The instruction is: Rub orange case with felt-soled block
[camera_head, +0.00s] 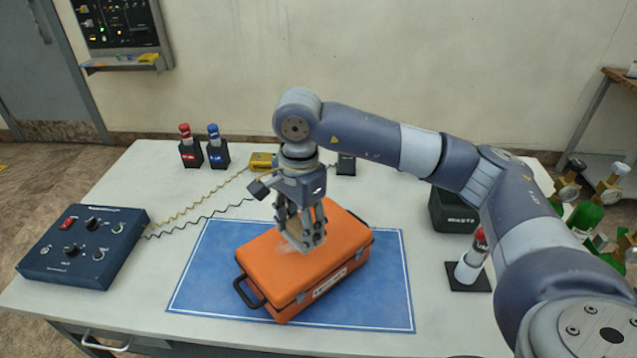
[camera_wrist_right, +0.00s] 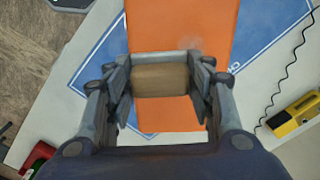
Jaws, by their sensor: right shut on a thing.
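The orange case (camera_head: 283,269) lies closed on the blue mat (camera_head: 385,290), with a black handle at its left end. My right gripper (camera_head: 305,243) is over the case top, pointing down. It is shut on a tan block (camera_wrist_right: 161,81), which sits between its fingers in the right wrist view. The block is at or just above the case lid; its underside is hidden, so I cannot tell if it touches. Faint pale smudges show on the lid near the block. The case also shows in the right wrist view (camera_wrist_right: 180,25). My left gripper is not in view.
A dark blue control box (camera_head: 82,247) with knobs stands at the left. Red-capped (camera_head: 189,147) and blue-capped (camera_head: 216,147) bottles and a yellow device (camera_head: 262,161) stand behind the mat. A dark green box (camera_head: 452,212) and a red-and-white bottle (camera_head: 472,258) are at the right.

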